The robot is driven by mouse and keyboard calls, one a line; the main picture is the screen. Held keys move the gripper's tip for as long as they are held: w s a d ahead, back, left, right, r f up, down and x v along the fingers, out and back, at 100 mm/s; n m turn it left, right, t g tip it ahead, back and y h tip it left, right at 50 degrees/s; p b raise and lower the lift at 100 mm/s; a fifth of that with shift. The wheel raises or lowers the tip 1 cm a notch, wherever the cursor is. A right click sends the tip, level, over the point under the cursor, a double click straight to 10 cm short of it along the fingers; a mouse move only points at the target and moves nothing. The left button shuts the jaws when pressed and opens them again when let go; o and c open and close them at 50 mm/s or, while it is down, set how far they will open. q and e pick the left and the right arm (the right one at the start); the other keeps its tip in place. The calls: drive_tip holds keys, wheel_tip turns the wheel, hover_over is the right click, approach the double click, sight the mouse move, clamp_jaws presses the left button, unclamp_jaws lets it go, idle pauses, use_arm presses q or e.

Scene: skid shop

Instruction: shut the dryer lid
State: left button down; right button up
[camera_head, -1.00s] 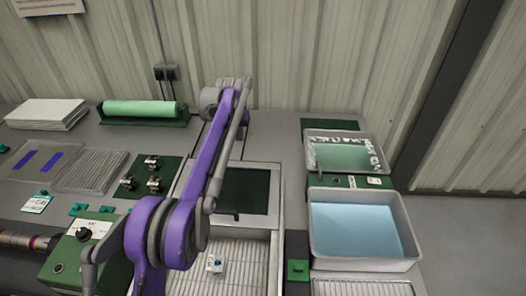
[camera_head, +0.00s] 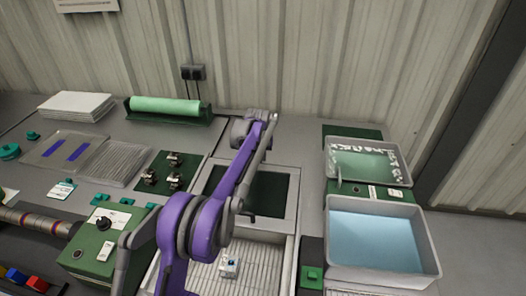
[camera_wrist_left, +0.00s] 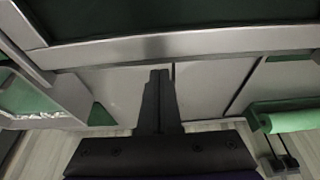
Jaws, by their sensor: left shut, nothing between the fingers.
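The dryer (camera_head: 291,255) is an open grey box with a wire rack inside, at the lower middle of the head view. A small pale block (camera_head: 229,266) lies on the rack. Its lid (camera_head: 291,200), a grey frame with a dark green panel, is open behind the rack; a small dark handle shows at its near edge. My left arm crosses in front of the lid, and my left gripper (camera_head: 262,117) is beyond its far edge. In the wrist view, the shut, empty fingers (camera_wrist_left: 160,75) are close to the lid's frame (camera_wrist_left: 200,44); contact is unclear. My right gripper is not in view.
Two trays, one with green liquid (camera_head: 368,168) and one with blue (camera_head: 375,242), stand to the right. A green control box (camera_head: 98,245), a small green clamp plate (camera_head: 165,178) and a green roll (camera_head: 165,106) are to the left. A wall stands behind.

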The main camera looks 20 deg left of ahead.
sight(250, 210)
use_arm(q)
drive_tip(key=shift+s+d, duration=0.15)
drive_tip(key=shift+s, duration=0.4)
drive_tip(key=s, duration=0.3)
drive_tip(key=s+d+b, duration=0.1)
drive_tip(key=s, duration=0.1)
drive_tip(key=s+d+b, duration=0.1)
drive_tip(key=s, duration=0.2)
drive_tip(key=shift+s+d+f, duration=0.15)
drive_tip(key=shift+s, duration=0.2)
drive_tip(key=s+d, duration=0.1)
drive_tip(key=s, duration=0.3)
drive_tip(key=s+d, duration=0.1)
drive_tip(key=s, duration=0.3)
drive_tip(key=s+d, duration=0.1)
drive_tip(key=s, duration=0.3)
drive_tip(key=shift+s+d, duration=0.15)
drive_tip(key=shift+s, duration=0.25)
drive_tip(key=shift+s+d, duration=0.15)
drive_tip(key=shift+s, duration=0.35)
drive_tip(key=shift+s+r, duration=0.15)
drive_tip(key=shift+r, duration=0.4)
drive_tip(key=p+v, duration=0.1)
drive_tip(key=v, duration=0.9)
